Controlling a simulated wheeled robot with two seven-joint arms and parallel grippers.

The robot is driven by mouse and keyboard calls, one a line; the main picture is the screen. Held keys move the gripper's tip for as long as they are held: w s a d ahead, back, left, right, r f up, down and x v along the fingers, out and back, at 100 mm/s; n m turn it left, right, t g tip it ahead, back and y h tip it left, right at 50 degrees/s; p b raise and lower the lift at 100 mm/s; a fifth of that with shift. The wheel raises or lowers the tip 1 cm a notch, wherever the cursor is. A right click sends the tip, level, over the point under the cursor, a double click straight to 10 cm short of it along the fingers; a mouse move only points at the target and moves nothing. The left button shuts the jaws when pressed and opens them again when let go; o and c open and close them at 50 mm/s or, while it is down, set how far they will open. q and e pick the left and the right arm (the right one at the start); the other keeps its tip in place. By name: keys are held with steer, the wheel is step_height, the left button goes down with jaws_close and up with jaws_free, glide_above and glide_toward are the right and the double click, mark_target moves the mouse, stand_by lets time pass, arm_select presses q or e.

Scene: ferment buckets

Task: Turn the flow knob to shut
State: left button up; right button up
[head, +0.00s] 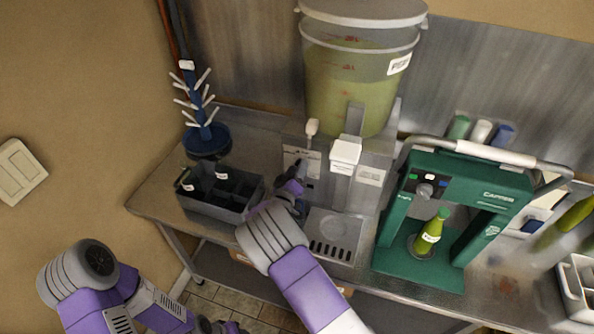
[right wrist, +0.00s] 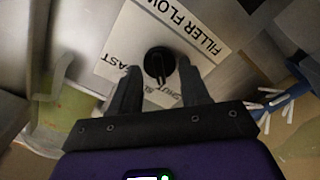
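The flow knob (right wrist: 158,66) is a round black knob on a white label in the right wrist view. The label (right wrist: 185,32) reads FILLER FLOW, upside down, with FAST at the left and SHUT partly hidden below the knob. I cannot tell exactly where the knob points. My right gripper (right wrist: 160,88) is open, with one finger on each side just below the knob and nothing held. In the head view my right gripper (head: 299,172) is at the filler's front panel (head: 290,153) and hides the knob. My left arm is low at the left; its fingers are not visible.
A bucket of greenish liquid (head: 345,85) stands on the filler above a drip tray (head: 333,225). A dark divided crate (head: 203,207) and a blue bottle tree (head: 206,138) stand left. A green capper (head: 418,280) with a green bottle (head: 431,236) stands right.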

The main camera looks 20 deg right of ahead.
steer(key=shift+o, duration=1)
steer(key=v, duration=0.7)
steer(key=shift+s+a, duration=0.15)
steer(key=shift+s, duration=0.1)
